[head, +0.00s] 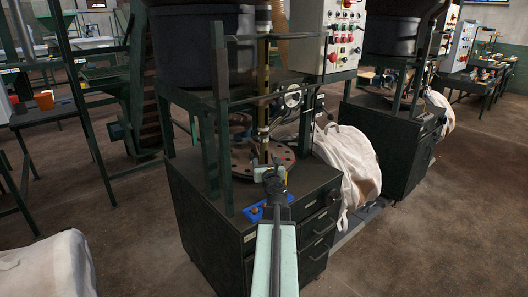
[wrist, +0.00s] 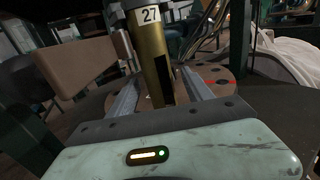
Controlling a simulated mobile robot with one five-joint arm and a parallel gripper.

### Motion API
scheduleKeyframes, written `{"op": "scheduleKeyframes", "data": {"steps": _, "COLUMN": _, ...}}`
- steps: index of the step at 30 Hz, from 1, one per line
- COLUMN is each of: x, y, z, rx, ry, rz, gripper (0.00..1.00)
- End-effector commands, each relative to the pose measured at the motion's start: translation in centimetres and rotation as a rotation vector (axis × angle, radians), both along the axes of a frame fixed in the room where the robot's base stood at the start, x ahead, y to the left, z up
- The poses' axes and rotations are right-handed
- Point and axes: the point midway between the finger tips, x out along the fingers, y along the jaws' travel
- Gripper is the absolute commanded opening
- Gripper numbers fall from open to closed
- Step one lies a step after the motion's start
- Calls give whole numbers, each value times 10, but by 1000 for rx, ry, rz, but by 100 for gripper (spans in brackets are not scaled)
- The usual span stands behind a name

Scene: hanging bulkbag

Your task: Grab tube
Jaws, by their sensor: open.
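The tube is a brass-coloured upright cylinder with a white "27" label. It shows in the wrist view (wrist: 157,70) and as a tall, narrow post in the head view (head: 263,95). My gripper (wrist: 160,95) is open, with one grey finger on each side of the tube's lower part in the wrist view. A gap shows between the tube and the fingers, and I cannot tell how deep the tube sits between them. In the head view my gripper (head: 266,160) is at the tube's lower end, over the round plate.
A round, brown plate with holes (head: 243,158) lies on the dark cabinet (head: 225,205) behind my gripper. Green frame posts (head: 222,105) stand close on the left. A control box (head: 322,35) is above right. A white bulk bag (head: 350,165) hangs at the cabinet's right side.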

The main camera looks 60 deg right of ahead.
Motion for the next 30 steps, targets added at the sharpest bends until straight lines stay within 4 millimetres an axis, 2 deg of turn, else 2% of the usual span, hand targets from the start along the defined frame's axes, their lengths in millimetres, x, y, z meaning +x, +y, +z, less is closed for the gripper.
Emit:
{"op": "scheduleKeyframes", "data": {"steps": 7, "x": 30, "y": -33, "z": 2, "rx": 0, "ry": 0, "rz": 0, "gripper": 59}}
{"op": "scheduleKeyframes", "data": {"steps": 14, "x": 32, "y": -35, "z": 2, "rx": 0, "ry": 0, "rz": -2, "gripper": 59}}
{"op": "scheduleKeyframes", "data": {"steps": 17, "x": 31, "y": -35, "z": 2, "rx": 0, "ry": 0, "rz": -2, "gripper": 37}}
{"op": "scheduleKeyframes", "data": {"steps": 21, "x": 31, "y": -35, "z": 2, "rx": 0, "ry": 0, "rz": -2, "gripper": 0}}
{"op": "scheduleKeyframes", "data": {"steps": 30, "x": 31, "y": -35, "z": 2, "rx": 0, "ry": 0, "rz": -3, "gripper": 0}}
